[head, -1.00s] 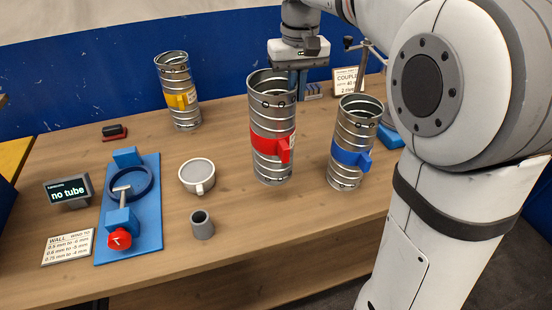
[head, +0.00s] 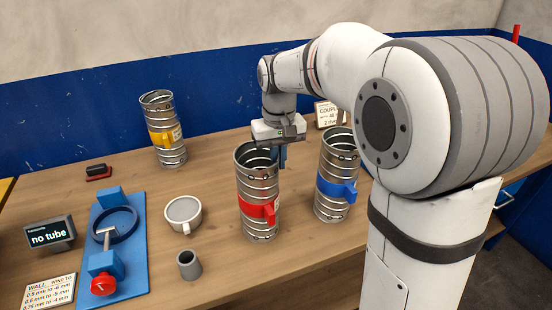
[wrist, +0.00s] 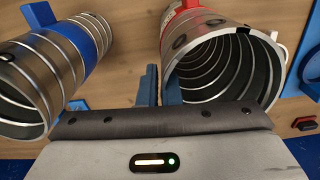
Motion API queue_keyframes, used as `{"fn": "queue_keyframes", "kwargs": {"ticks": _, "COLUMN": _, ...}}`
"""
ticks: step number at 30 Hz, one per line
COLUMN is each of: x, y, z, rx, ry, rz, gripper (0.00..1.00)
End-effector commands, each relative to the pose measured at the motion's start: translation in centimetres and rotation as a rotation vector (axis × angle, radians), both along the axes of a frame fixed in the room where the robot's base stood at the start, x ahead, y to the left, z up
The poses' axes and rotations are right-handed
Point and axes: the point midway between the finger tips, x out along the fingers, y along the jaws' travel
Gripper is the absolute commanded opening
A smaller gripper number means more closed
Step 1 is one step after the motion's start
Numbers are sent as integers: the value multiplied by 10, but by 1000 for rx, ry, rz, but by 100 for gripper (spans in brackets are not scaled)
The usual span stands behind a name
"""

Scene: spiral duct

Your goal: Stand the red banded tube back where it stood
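The red banded tube (head: 258,190) is an upright ribbed metal duct with a red band and tab, in the middle of the bench in the head view. My gripper (head: 282,160) is above its right rim, fingers pointing down. In the wrist view the two blue fingers (wrist: 161,86) are close together at the left edge of the red tube's open mouth (wrist: 222,70), and look shut on its thin wall. The inner finger is hidden in the head view. I cannot tell whether the tube's foot touches the bench.
The blue banded tube (head: 337,178) stands close to the right. The yellow banded tube (head: 163,130) stands at the back left. A white mug (head: 183,213) and a grey cup (head: 189,265) are left of the red tube. A blue fixture (head: 125,260) and a "no tube" display (head: 50,234) are farther left.

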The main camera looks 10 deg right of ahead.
Motion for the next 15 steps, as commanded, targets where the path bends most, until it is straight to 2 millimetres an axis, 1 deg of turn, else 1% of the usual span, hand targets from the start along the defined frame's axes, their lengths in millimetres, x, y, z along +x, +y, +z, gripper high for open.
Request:
{"fn": "queue_keyframes", "kwargs": {"ticks": 1, "x": 0, "y": 0, "z": -1, "rx": 0, "ry": 1, "rz": 0, "gripper": 6}}
{"fn": "queue_keyframes", "kwargs": {"ticks": 8, "x": 0, "y": 0, "z": -1, "rx": 0, "ry": 1, "rz": 1, "gripper": 24}}
{"fn": "queue_keyframes", "kwargs": {"ticks": 15, "x": 0, "y": 1, "z": 0, "rx": 0, "ry": 1, "rz": 1, "gripper": 25}}
